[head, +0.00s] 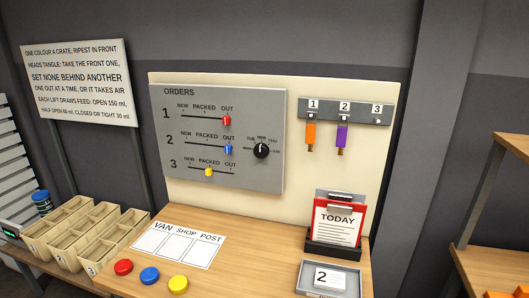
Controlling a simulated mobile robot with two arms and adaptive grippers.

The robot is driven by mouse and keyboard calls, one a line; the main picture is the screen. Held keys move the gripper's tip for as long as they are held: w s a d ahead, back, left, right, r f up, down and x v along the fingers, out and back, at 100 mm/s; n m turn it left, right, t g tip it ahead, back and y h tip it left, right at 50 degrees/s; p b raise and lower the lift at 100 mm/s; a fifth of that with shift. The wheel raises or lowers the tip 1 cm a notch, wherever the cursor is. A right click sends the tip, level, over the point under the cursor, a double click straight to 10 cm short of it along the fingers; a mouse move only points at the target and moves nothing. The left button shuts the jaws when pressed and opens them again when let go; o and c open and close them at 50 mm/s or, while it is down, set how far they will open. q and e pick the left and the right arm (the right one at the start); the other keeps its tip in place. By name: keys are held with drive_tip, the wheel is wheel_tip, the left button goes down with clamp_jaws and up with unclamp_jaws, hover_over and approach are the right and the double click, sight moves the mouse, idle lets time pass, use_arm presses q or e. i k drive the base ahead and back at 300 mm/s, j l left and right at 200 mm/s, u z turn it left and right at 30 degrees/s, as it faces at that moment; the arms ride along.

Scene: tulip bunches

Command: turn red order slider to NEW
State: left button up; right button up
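The grey ORDERS panel (265,100) is on the cream backboard above the wooden desk. Its row 1 has a red slider (227,120) at the right end of its track, under OUT. Row 2 has a blue slider (228,149) at the right end, under OUT. Row 3 has a yellow slider (208,172) near the middle, under PACKED. NEW is at the left end of each track. Neither of my grippers is in view.
A black day dial (261,151) is right of the sliders. Orange (311,132) and purple (342,136) tags hang on hooks 1 and 2. Red, blue and yellow discs lie on the desk (245,250). A document holder (334,224) and tray (308,277) are at right; crates (55,225) at left.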

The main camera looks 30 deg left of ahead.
sight(226, 120)
drive_tip(key=u, duration=1.25)
